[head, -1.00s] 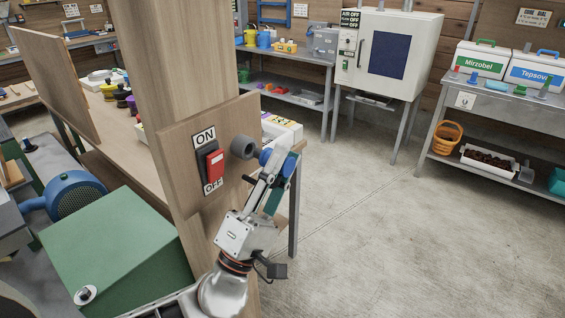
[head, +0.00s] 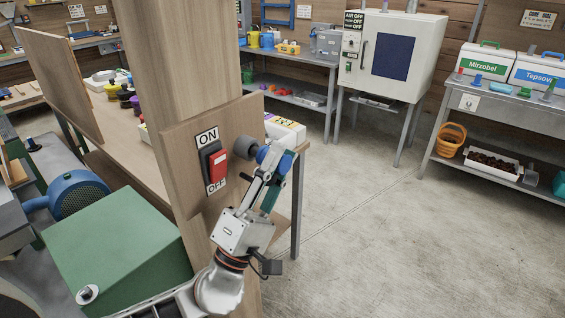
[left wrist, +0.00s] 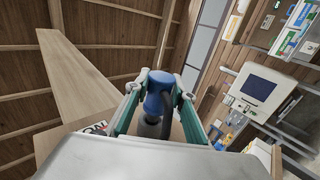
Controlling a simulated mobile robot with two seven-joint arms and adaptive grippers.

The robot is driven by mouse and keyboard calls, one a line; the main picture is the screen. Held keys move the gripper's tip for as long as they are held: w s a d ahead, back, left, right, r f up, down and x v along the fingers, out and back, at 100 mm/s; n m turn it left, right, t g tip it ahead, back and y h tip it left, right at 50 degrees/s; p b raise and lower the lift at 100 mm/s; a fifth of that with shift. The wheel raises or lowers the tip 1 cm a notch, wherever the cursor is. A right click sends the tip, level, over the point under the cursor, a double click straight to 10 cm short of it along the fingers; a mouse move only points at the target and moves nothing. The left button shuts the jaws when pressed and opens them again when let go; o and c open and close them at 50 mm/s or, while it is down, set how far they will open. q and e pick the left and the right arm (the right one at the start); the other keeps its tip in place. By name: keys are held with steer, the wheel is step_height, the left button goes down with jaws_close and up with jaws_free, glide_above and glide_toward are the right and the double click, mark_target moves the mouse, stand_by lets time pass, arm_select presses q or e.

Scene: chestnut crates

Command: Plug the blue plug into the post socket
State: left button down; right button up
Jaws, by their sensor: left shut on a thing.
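The wooden post (head: 180,80) stands in front of me with a board on its side. A grey round socket (head: 243,147) sticks out from that board, right of a red ON/OFF switch (head: 217,165). My left gripper (head: 268,160) is shut on the blue plug (head: 264,154), right against the socket's open side. I cannot tell how far the plug is in. In the left wrist view the blue plug (left wrist: 158,88) sits between the fingers, in line with the grey socket (left wrist: 150,128), its dark cable curving beside it. My right gripper is out of view.
A green box-shaped machine (head: 115,240) and a blue motor (head: 78,197) stand left of the post. A workbench (head: 135,165) runs behind it. A white cabinet (head: 392,60) and a grey shelf table (head: 500,105) stand further back. The floor at right is clear.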

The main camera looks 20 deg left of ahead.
arm_select(q)
steer(key=shift+w+a, duration=0.35)
steer(key=shift+a, duration=0.55)
steer(key=shift+a, duration=0.2)
steer(key=c, duration=1.6)
jaws_free()
